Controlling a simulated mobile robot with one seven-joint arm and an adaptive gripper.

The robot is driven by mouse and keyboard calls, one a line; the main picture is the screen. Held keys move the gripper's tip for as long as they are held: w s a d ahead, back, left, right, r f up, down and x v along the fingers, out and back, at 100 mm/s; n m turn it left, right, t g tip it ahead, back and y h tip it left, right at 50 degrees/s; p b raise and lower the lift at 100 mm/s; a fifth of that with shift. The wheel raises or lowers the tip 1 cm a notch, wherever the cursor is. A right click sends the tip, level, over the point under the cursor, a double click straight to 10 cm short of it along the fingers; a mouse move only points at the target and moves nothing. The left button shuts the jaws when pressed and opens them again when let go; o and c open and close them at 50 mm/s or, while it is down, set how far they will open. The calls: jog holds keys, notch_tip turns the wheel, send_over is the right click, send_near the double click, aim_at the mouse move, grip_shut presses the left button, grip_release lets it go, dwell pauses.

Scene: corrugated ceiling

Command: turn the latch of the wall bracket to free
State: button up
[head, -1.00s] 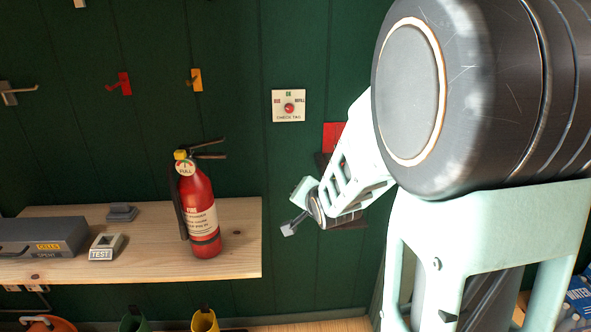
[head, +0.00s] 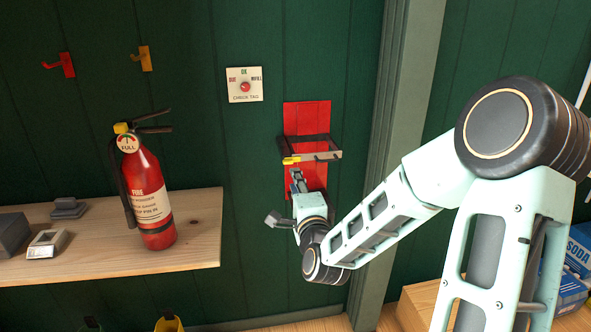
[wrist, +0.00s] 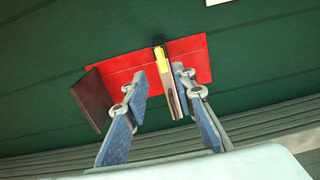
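The wall bracket is a red back plate (head: 305,118) with dark arms, fixed to the green wall right of the shelf; its plate also shows in the wrist view (wrist: 108,70). Across its front lies a pale metal latch bar (head: 316,157) with a yellow end at the left. My gripper (head: 296,176) is just below that yellow end. In the wrist view my gripper (wrist: 158,98) is open, and the latch bar (wrist: 169,88) appears between its fingers, nearer the right one. I cannot tell whether a finger touches it.
A red fire extinguisher (head: 150,190) stands on the wooden shelf (head: 195,240), left of my gripper. A check-tag panel (head: 244,84) is on the wall up left of the bracket. A green post (head: 400,110) rises to the right. Blue soda boxes (head: 578,270) are lower right.

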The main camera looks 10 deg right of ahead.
aim_at(288, 163)
jog(key=w, duration=1)
jog(key=shift+w+a, duration=0.1)
jog(key=shift+c, duration=0.6)
grip_shut()
